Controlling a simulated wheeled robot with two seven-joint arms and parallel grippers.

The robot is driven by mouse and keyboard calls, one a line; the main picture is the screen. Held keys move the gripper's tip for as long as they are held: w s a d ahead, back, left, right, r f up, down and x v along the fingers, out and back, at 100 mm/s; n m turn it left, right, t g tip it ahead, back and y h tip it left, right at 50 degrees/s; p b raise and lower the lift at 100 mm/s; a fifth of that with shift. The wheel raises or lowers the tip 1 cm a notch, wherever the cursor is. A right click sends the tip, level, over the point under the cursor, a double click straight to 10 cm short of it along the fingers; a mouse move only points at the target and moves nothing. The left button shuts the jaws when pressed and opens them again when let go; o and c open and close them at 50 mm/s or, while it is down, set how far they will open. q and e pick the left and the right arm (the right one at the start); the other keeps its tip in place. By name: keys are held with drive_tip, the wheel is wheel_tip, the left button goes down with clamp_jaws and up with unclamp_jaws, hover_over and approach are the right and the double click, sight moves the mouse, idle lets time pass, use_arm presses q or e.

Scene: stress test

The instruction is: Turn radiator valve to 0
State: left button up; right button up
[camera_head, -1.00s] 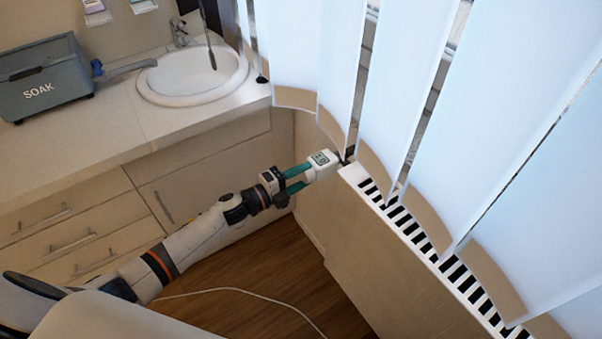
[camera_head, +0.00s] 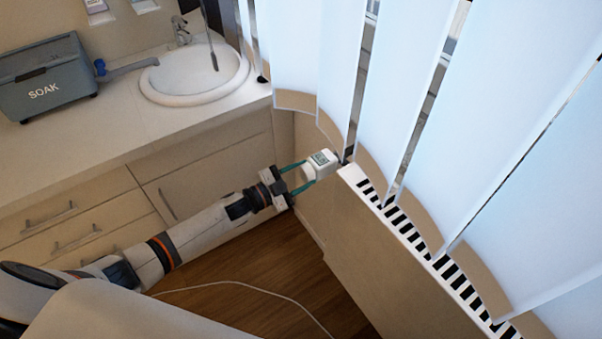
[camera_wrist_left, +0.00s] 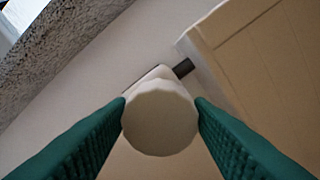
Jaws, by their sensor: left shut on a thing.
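In the left wrist view the valve's round, faceted end (camera_wrist_left: 160,122) faces the camera. My left gripper (camera_head: 303,177) has teal fingers, one on each side of the valve knob, and is shut on it. The fingertips touch the knob's sides in the left wrist view (camera_wrist_left: 161,105). My right gripper is not in view.
The radiator (camera_head: 375,255) with its slotted top runs to the lower right. Vertical blinds (camera_head: 410,90) hang close above it. A counter (camera_head: 120,140) with drawers, a sink (camera_head: 195,75) and a grey SOAK box (camera_head: 45,80) stands at left. A thin white cable lies on the wooden floor (camera_head: 290,270).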

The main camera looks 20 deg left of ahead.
use_arm(q)
drive_tip(key=shift+n, duration=0.6)
drive_tip(key=shift+f, duration=0.1)
drive_tip(key=o, duration=1)
drive_tip(key=shift+b+v, duration=0.75)
drive_tip(key=shift+v, duration=5.3)
